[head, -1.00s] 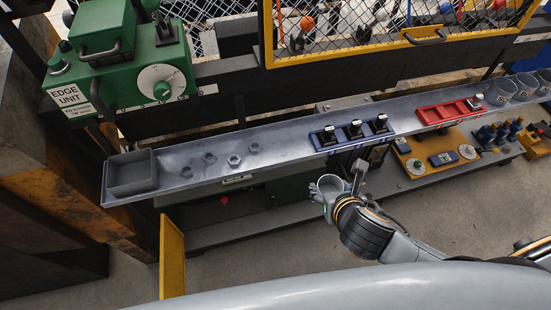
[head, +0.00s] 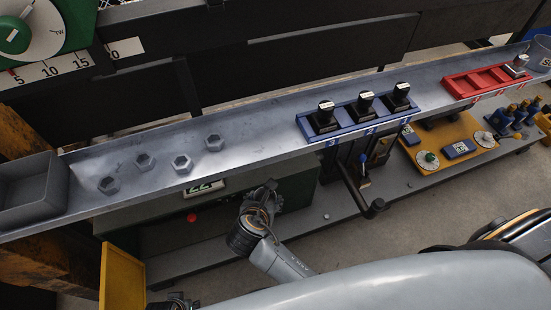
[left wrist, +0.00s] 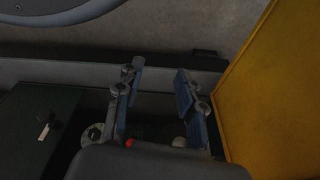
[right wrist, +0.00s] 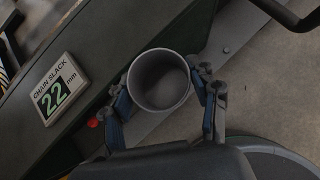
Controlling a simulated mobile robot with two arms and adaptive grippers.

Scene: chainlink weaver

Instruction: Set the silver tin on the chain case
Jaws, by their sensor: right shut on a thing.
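The silver tin (right wrist: 160,80) is an open grey cup, seen from above into its empty inside in the right wrist view. My right gripper (right wrist: 164,98) is shut on it, one blue-padded finger on each side. In the head view my right gripper (head: 264,190) is in front of the dark green chain case (head: 296,190), below the shelf; the tin is hard to make out there. The case carries a "CHAIN SLACK 22 mm" label (right wrist: 58,88). I cannot tell the tin's height above it. My left gripper (left wrist: 160,95) is open and empty, beside a yellow panel.
A long metal shelf (head: 250,140) overhangs the case, with several hex nuts (head: 182,163), a grey bin (head: 30,190) and a blue holder (head: 360,120) on it. A black crank handle (head: 372,208) sticks out right of the case. A yellow panel (head: 122,280) stands left.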

